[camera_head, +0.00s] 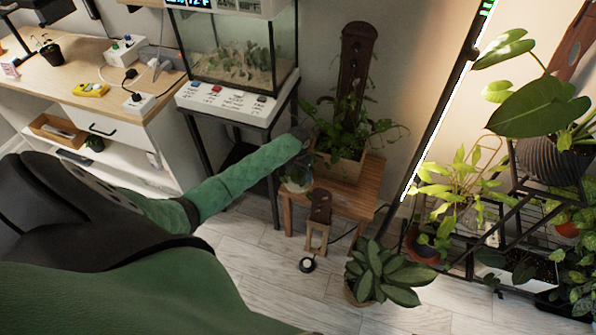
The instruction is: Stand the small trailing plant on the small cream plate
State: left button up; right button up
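A leafy plant with trailing shoots (345,128) grows in a square tan pot (343,168) on a wooden stool (352,195). I cannot tell whether this is the small trailing plant of the task. A small glass vessel with greenery (297,181) is just below the arm's end. My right gripper is out of view.
A glass tank (240,55) stands on a black-legged stand at the back. A wooden desk (60,75) is at the left. A broad-leaved potted plant (385,273) stands on the floor, front right. A black plant rack (520,215) with several plants fills the right.

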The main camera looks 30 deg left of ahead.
pick_arm(q)
notch_tip(320, 180, down, 2)
jog(key=shift+f, duration=0.15)
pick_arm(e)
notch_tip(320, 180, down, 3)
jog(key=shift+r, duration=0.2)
pick_arm(q)
jog(key=shift+f, duration=0.3)
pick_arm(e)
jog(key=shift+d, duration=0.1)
pick_arm(q)
jog(key=o, duration=1)
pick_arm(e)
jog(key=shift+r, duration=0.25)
pick_arm(q)
jog(key=shift+r, duration=0.1)
